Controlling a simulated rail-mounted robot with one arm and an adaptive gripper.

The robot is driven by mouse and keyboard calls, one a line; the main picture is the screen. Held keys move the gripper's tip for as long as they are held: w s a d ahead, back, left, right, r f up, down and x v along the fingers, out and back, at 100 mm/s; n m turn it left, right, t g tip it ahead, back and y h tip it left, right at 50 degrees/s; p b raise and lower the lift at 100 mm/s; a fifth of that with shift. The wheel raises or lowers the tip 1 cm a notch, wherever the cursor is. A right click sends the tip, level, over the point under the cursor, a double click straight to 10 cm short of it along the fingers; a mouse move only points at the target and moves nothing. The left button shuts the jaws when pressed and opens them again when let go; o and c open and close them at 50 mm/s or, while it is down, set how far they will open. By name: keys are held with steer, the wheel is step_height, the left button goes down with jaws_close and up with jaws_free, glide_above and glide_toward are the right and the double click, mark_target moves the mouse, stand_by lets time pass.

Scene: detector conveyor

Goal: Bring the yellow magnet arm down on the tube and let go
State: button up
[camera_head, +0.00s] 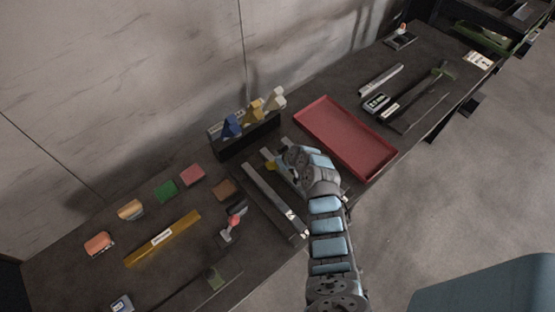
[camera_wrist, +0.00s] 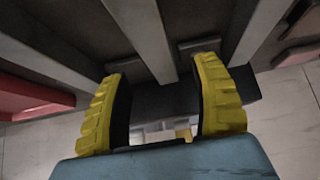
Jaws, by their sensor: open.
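A dark stand (camera_head: 246,144) against the wall bears three coloured angled pieces: blue, yellow and cream. The yellow one (camera_head: 255,111), in the middle, looks like the magnet arm, and it appears raised. In the wrist view a small bit of yellow (camera_wrist: 183,135) shows low between my fingers, apparently the same piece. My gripper (camera_head: 279,160) is in front of the stand, above the grey rails. Its yellow-padded fingers (camera_wrist: 164,80) are open, with nothing held between them; the dark stand (camera_wrist: 165,101) shows beyond the gap. I cannot clearly pick out the tube.
Long grey rails (camera_head: 272,196) lie in front of the stand. A red tray (camera_head: 345,137) is close on the right. A red-knobbed lever (camera_head: 233,222), a yellow bar (camera_head: 162,238) and several coloured blocks (camera_head: 165,190) lie to the left. The wall is close behind the stand.

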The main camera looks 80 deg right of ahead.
steer(key=shift+s+a+r, duration=0.15)
steer(key=shift+s+r, duration=0.15)
steer(key=shift+r, duration=0.3)
steer(key=shift+v, duration=1.15)
steer(key=v, duration=0.8)
steer(key=shift+s+a, duration=0.15)
steer(key=shift+a, duration=0.05)
